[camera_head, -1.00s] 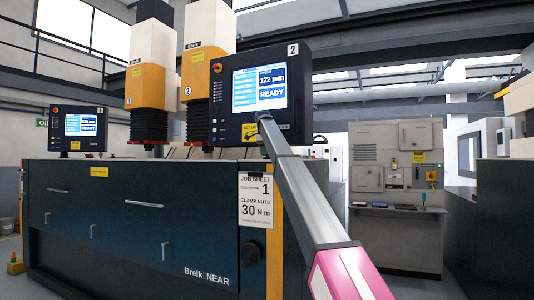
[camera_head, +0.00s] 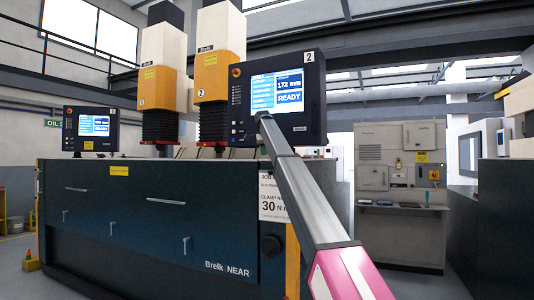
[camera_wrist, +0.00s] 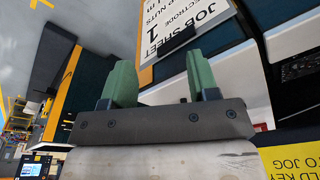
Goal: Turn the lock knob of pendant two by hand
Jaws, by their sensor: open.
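Pendant two (camera_head: 313,95), a black box marked 2 with a lit screen reading 172 mm and READY, hangs at the front right of the machine. A red knob (camera_head: 236,72) sits at its upper left; I cannot make out which part is the lock knob. My arm reaches up from the lower right and ends in front of the pendant's lower edge, where my gripper cannot be made out. In the wrist view my gripper (camera_wrist: 160,82) has its green fingers wide apart, with nothing between them.
The dark machine cabinet (camera_head: 140,215) fills the left and middle, with a job sheet (camera_head: 274,207) at its right end, inverted in the wrist view (camera_wrist: 190,28). Pendant one (camera_head: 92,129) is at the left. A grey cabinet (camera_head: 375,145) stands behind at the right.

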